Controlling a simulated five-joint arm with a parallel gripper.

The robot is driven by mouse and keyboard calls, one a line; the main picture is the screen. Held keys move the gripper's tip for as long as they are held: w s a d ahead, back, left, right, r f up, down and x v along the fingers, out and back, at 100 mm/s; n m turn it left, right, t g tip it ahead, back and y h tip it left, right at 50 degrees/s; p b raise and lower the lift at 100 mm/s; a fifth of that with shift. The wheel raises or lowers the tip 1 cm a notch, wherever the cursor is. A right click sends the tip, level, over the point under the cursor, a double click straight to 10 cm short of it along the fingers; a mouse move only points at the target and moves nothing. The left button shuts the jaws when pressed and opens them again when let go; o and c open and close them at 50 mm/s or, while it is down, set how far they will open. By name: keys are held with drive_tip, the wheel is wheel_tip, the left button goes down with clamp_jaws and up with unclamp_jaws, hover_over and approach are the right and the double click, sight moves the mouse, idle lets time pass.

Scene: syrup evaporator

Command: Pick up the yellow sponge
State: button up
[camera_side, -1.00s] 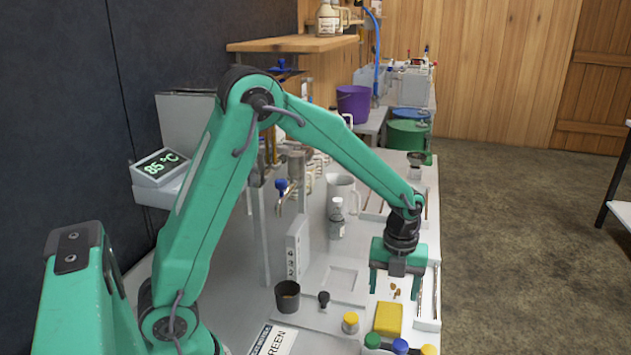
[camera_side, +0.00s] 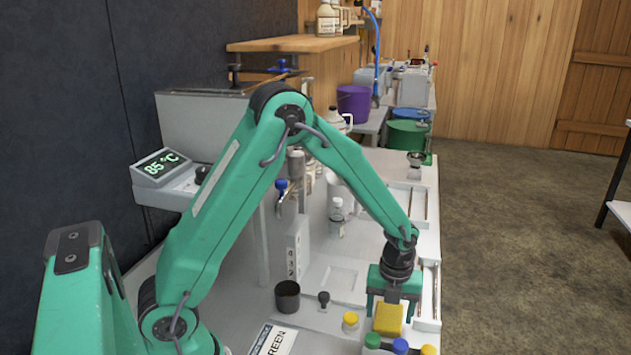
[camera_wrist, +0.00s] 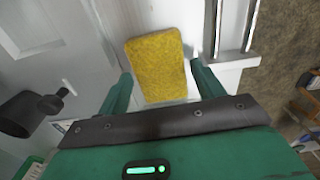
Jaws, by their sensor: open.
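The yellow sponge (camera_side: 388,320) lies near the front right of the white bench in the side view. In the wrist view the sponge (camera_wrist: 156,62) is a rectangular block between my two green fingers, with a gap on each side. My gripper (camera_side: 390,311) is low over the sponge in the side view and partly covers its far end. My gripper (camera_wrist: 161,72) is open and empty in the wrist view. I cannot tell the exact height of the fingertips above the bench.
Bottles with yellow (camera_side: 350,320), green (camera_side: 372,340) and blue (camera_side: 400,346) caps stand close by the sponge. A dark cup (camera_side: 287,296) and a small black-topped item (camera_side: 323,298) are to the left. A slotted tray edges the bench at right.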

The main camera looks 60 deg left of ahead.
sight(390, 314)
drive_tip(key=shift+f, duration=0.4)
drive_tip(key=c, duration=0.7)
drive_tip(key=shift+c, duration=0.2)
drive_tip(key=shift+r, duration=0.1)
drive_tip(key=shift+r, duration=0.85)
wheel_tip(390, 314, up, 2)
drive_tip(key=shift+r, duration=0.2)
drive_tip(key=s+d+r, duration=0.6)
drive_tip(key=s+d, duration=0.1)
drive_tip(key=d, duration=0.2)
drive_tip(key=shift+d+r, duration=0.25)
drive_tip(key=shift+r, duration=0.15)
drive_tip(key=shift+w, duration=0.1)
